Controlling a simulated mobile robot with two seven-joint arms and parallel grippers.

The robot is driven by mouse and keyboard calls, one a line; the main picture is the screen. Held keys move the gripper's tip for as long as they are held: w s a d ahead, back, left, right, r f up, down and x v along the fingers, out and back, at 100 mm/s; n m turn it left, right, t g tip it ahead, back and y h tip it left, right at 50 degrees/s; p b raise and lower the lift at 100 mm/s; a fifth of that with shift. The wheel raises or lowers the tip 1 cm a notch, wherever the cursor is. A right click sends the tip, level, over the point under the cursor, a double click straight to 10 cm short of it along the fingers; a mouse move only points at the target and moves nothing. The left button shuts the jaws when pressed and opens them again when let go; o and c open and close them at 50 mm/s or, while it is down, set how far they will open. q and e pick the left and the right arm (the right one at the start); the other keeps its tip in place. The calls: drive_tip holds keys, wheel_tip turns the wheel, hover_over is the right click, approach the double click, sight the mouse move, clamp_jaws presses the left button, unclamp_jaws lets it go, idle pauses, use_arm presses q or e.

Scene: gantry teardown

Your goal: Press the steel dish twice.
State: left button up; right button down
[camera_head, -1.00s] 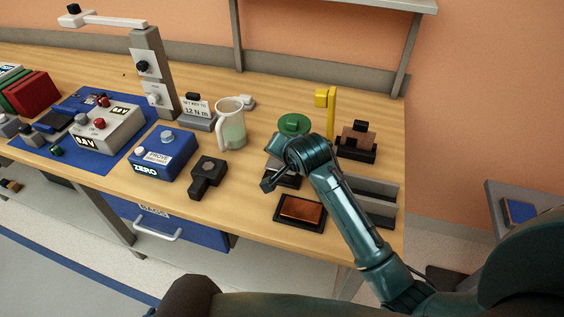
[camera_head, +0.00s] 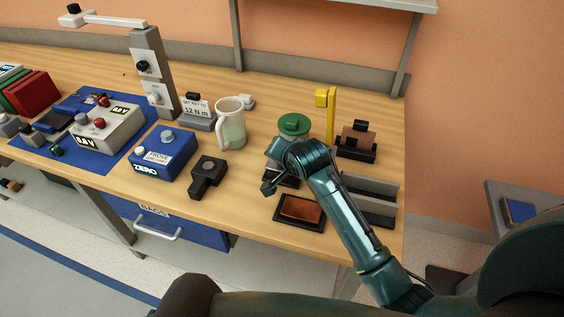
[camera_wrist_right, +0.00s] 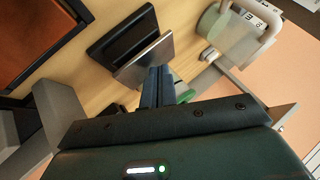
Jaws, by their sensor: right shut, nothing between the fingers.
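The steel dish (camera_wrist_right: 146,63) is a flat grey plate over a black base (camera_wrist_right: 122,34) in the right wrist view. In the head view it is partly hidden behind my right gripper, and its grey edge (camera_head: 277,170) shows. My right gripper (camera_head: 268,187) is shut and empty. In the right wrist view its fingertips (camera_wrist_right: 157,72) overlap the near edge of the plate. I cannot tell whether they touch it. My left gripper is not in view.
A copper dish (camera_head: 302,209) on a black base lies in front, and a green dish (camera_head: 293,123) behind. A yellow post (camera_head: 331,112), grey channel pieces (camera_head: 370,205) and a jug (camera_head: 231,125) stand close by. A black block (camera_head: 208,176) lies left.

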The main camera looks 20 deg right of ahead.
drive_tip(key=shift+f, duration=0.45)
drive_tip(key=shift+r, duration=0.15)
drive_tip(key=shift+r, duration=0.15)
drive_tip(key=shift+r+p, duration=0.65)
drive_tip(key=shift+r, duration=0.15)
drive_tip(key=shift+r, duration=1.85)
wheel_tip(320, 180, up, 2)
drive_tip(key=shift+r, duration=0.15)
